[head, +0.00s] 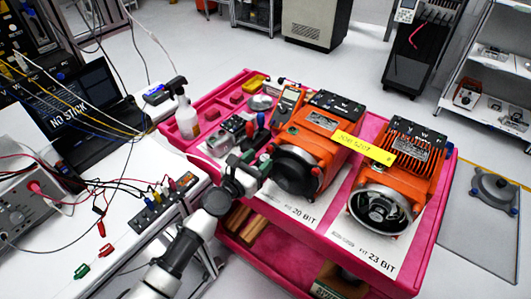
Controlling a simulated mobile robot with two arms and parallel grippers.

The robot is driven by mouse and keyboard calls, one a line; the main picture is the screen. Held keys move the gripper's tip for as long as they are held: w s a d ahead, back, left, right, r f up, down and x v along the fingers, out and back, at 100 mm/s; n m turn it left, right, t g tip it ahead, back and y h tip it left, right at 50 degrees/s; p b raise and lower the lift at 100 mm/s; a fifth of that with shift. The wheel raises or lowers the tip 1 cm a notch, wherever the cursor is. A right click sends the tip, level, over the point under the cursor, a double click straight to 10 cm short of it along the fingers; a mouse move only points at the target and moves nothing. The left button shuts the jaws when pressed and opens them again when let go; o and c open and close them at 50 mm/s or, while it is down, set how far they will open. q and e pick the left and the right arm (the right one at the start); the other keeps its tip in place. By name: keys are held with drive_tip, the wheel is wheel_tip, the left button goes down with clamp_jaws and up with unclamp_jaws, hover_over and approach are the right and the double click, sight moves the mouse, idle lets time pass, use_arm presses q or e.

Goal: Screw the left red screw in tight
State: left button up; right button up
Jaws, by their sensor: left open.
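Two orange servo motors stand on the pink cart (340,251): the left motor (322,120) over a "20 BIT" label and the right motor (402,147) over a "23 BIT" label. My left arm comes in from the bottom left. My left gripper (254,168) is open at the left side of the left motor's dark round front, and I see nothing held in it. I cannot tell whether it touches the motor. No red screw can be made out clearly; the gripper covers part of that area. My right gripper is not in view.
A yellow tag (362,148) lies across both motors. A spray bottle (184,112) and small tools stand at the cart's left. A white bench (125,235) with cables, a laptop (84,110) and a power supply (28,200) is at left. Open floor lies behind the cart.

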sight(269, 151)
use_arm(q)
drive_tip(key=x, duration=0.2)
drive_tip(key=shift+w+d+f, duration=0.1)
drive_tip(key=shift+w+d, duration=0.05)
drive_tip(key=shift+w, duration=0.15)
drive_tip(key=shift+w+d+b, duration=0.35)
drive_tip(key=shift+w+d, duration=0.1)
drive_tip(key=shift+w, duration=0.1)
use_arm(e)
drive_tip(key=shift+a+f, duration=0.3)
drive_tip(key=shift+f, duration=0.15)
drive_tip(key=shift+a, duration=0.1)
use_arm(q)
drive_tip(key=shift+c, duration=0.7)
clamp_jaws()
